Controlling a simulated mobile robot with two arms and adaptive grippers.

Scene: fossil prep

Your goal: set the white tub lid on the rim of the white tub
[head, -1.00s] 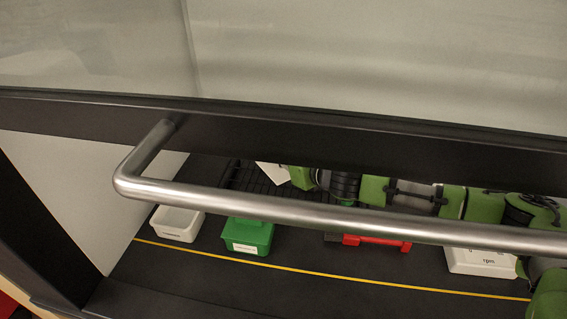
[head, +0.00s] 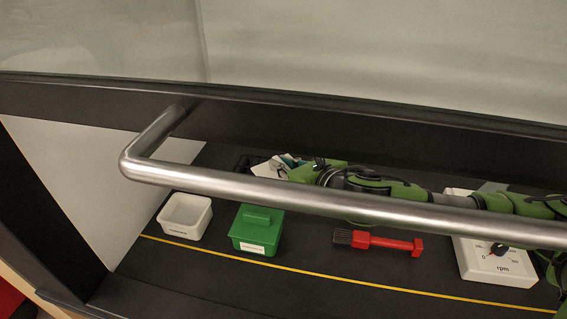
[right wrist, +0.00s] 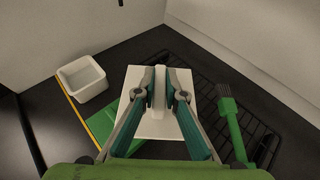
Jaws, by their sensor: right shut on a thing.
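The white tub (head: 170,230) stands open at the left of the dark bench in the head view. It also shows at the left of the right wrist view (right wrist: 84,92). My right gripper (head: 284,161) is shut on the raised grip of the white tub lid (head: 262,169), a flat square plate. In the right wrist view, the lid (right wrist: 150,122) sits between and under the teal fingers (right wrist: 165,92). The lid is held to the right of the tub, apart from it. The steel bar hides part of my arm. My left gripper is not in view.
A green lidded tub (head: 254,238) stands right of the white tub. A red brush (head: 385,243) and a white rpm box (head: 497,268) lie farther right. A steel handle bar (head: 330,202) crosses in front. The wrist view shows a dark grate (right wrist: 262,135) and a green brush (right wrist: 235,135).

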